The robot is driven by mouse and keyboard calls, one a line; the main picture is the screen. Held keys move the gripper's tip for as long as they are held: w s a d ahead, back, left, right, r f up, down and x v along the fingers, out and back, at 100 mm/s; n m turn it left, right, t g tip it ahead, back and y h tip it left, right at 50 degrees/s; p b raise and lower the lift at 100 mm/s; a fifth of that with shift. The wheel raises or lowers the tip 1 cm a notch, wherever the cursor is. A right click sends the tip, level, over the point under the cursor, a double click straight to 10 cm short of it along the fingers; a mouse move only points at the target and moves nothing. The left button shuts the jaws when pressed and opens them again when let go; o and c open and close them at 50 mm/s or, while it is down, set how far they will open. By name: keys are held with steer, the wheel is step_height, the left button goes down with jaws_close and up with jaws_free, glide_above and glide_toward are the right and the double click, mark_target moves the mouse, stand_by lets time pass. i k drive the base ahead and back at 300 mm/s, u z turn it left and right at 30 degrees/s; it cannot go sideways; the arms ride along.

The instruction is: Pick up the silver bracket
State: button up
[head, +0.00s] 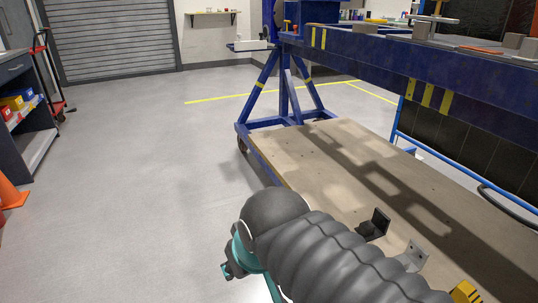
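The silver bracket (416,256) is an L-shaped light grey metal piece on the wooden deck (330,150), low and right of centre in the head view. My arm's dark ribbed sleeve crosses in front and hides part of its left and lower side. A black bracket (377,223) stands on the deck just behind and left of it. My gripper's fingers do not show; only the arm with its grey and teal parts is seen, left of the brackets.
A yellow part (465,292) sits at the bottom right, close to the silver bracket. A heavy blue beam (380,62) spans above the deck, on a blue stand (283,95). The grey floor (140,150) to the left is clear. An orange cone (8,195) stands at the far left.

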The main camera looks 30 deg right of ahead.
mark_target(415, 258)
steer(key=i, duration=2.75)
steer(key=z, duration=4.45)
